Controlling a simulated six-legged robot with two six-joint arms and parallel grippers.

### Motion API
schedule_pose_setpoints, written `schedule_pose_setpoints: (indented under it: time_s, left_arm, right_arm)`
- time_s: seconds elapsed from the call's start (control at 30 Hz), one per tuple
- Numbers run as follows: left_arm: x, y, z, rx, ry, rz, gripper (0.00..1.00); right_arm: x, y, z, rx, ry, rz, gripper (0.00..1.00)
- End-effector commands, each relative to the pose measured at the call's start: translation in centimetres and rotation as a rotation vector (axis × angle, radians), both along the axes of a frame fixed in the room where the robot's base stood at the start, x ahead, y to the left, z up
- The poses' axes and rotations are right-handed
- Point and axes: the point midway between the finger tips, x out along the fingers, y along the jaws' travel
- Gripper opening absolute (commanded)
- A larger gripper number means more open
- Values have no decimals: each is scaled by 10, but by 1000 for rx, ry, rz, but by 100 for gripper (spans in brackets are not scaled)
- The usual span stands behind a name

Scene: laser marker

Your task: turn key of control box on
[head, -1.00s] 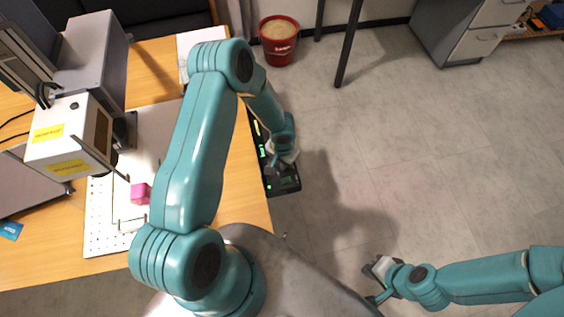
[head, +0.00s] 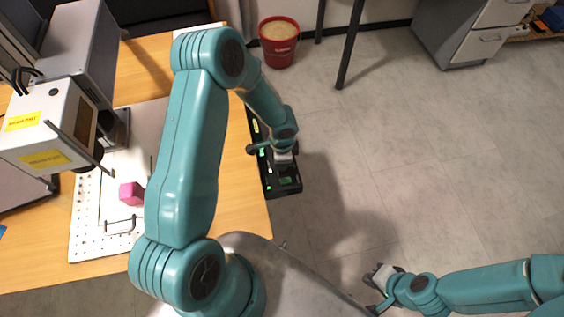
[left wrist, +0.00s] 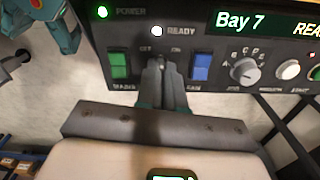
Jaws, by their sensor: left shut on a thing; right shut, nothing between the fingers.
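The black control box (head: 268,178) stands at the right edge of the table, with lit green parts on its panel. In the left wrist view, the control box panel (left wrist: 205,32) fills the top. My left gripper (left wrist: 160,66) is shut at the key switch, between a green rocker (left wrist: 119,66) and a blue rocker (left wrist: 201,67). The fingers hide the key, and its angle cannot be told. The left gripper also shows at the box in the head view (head: 283,158). My right gripper (head: 376,289) is shut and empty, low over the floor.
A laser marker (head: 50,125) stands on the wooden table (head: 225,185) at left. A pink block (head: 131,193) sits on the perforated plate (head: 88,240). A red bucket (head: 279,50) stands on the floor behind. The floor at right is mostly open. A dial (left wrist: 246,72) is right of the rockers.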

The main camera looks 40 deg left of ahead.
Motion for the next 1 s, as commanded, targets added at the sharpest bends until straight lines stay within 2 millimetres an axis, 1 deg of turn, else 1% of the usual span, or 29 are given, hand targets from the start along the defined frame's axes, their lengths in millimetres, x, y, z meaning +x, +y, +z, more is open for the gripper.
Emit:
schedule_pose_setpoints:
  time_s: [0.2, 0.5, 0.73, 1.0]
  left_arm:
    - [1, -2, -1, -3, -4, -202, 0]
    - [1, -2, 0, -4, -4, -445, 0]
    - [1, -2, 0, -4, -4, -567, 0]
    - [1, -2, 0, -4, -4, -633, 0]
  right_arm:
    - [0, 0, -4, 0, 0, 0, 0]
    - [0, 0, -4, 0, 0, 0, 0]
    - [0, 0, -4, 0, 0, 0, 0]
    - [0, 0, -4, 0, 0, 0, 0]
